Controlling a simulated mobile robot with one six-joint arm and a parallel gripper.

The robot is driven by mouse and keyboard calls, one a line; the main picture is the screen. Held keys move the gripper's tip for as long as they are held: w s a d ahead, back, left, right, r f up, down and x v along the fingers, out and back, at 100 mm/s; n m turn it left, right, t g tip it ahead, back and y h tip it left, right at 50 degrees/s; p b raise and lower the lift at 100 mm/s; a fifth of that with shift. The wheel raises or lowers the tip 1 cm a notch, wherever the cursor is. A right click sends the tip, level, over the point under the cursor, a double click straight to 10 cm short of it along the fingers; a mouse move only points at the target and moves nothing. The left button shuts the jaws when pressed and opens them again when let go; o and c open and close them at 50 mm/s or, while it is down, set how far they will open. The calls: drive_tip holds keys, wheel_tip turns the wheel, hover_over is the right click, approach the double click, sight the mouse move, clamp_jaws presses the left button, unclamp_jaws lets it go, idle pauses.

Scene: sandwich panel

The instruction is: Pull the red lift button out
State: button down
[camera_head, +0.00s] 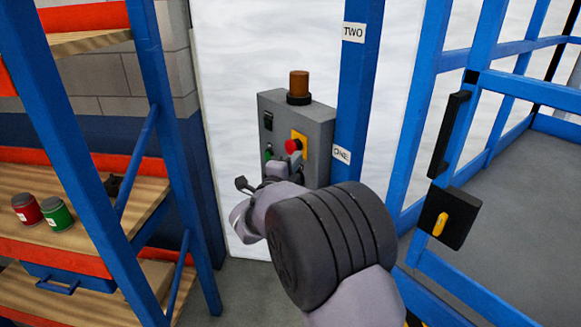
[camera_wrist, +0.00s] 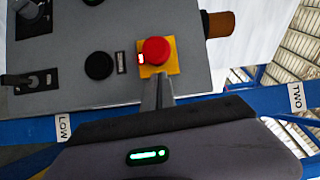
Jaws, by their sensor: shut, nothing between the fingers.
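The red lift button (camera_head: 292,146) sits on a yellow plate (camera_head: 300,143) on the front of a grey control box (camera_head: 318,136). In the wrist view the red button (camera_wrist: 156,51) is round and stands out from its yellow square (camera_wrist: 173,68). My gripper (camera_head: 283,164) is just below the button in the head view. In the wrist view my gripper's fingers (camera_wrist: 158,82) are together and empty, with their tips at the lower edge of the yellow plate. I cannot tell whether they touch the plate or button.
An orange-brown beacon (camera_head: 299,85) tops the box. A black button (camera_wrist: 99,65) and switches are beside the red button. A blue post (camera_head: 359,90) stands right of the box. Blue shelving (camera_head: 70,130) with a red can (camera_head: 27,209) and green can (camera_head: 57,214) is left.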

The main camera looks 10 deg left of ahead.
sight(304, 146)
drive_tip(key=shift+x, duration=1.6)
drive_tip(key=b, duration=0.1)
drive_tip(key=s+a+b, duration=0.1)
drive_tip(key=b, duration=0.1)
drive_tip(key=shift+f, duration=0.25)
drive_tip(key=shift+s+a+r, duration=0.15)
drive_tip(key=shift+r, duration=0.2)
drive_tip(key=shift+f, duration=0.15)
